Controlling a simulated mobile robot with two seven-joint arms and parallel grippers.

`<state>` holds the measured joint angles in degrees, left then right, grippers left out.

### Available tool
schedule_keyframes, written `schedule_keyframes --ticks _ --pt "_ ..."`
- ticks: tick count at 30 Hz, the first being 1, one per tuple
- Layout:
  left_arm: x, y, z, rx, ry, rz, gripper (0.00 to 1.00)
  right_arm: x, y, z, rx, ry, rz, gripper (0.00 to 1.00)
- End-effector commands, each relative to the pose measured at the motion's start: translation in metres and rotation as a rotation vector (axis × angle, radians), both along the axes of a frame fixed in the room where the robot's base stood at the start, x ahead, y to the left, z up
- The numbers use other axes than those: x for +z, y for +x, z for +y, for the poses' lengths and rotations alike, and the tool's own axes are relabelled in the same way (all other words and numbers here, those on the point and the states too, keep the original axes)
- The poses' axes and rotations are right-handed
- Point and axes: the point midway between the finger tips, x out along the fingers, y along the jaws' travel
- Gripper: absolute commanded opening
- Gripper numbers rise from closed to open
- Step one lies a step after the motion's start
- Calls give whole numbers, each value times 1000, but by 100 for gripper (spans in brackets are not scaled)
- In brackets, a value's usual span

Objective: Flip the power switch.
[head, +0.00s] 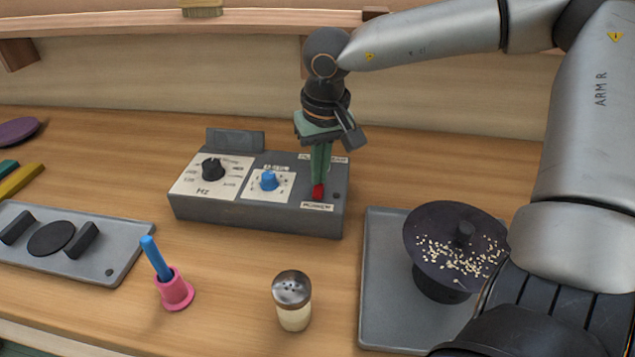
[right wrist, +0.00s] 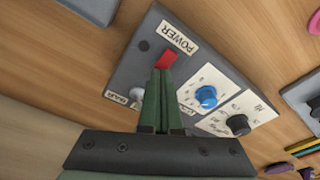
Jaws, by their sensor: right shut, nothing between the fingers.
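The power switch (head: 318,192) is a small red rocker at the right end of a grey control box (head: 260,217). In the right wrist view the red switch (right wrist: 167,60) sits beside a label reading POWER (right wrist: 178,37). My right gripper (head: 319,184) points down over the box with its green fingers together and nothing between them. In the right wrist view its fingertips (right wrist: 160,72) are at the edge of the switch, touching it or very close. The fingers hide part of the switch, so which way it is tipped is unclear. My left gripper is not in view.
The box also carries a black knob (head: 213,168) and a blue knob (head: 268,180). A grey tray (head: 385,300) with a dark, grain-strewn disc (head: 462,240) stands right. A shaker (head: 292,300) and pink holder (head: 174,290) stand in front. A grey panel (head: 110,262) lies left.

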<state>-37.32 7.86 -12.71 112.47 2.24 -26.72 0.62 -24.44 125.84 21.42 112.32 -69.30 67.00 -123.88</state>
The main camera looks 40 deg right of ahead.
Motion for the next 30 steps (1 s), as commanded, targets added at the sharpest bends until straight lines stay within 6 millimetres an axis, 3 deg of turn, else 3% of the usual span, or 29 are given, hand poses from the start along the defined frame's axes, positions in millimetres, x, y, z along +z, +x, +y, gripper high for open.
schedule_keyframes --ticks 16,30 --pt "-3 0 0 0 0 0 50 -4 0 0 0 1 2 0" --pt "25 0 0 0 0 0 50 33 0 0 0 0 -1 0"
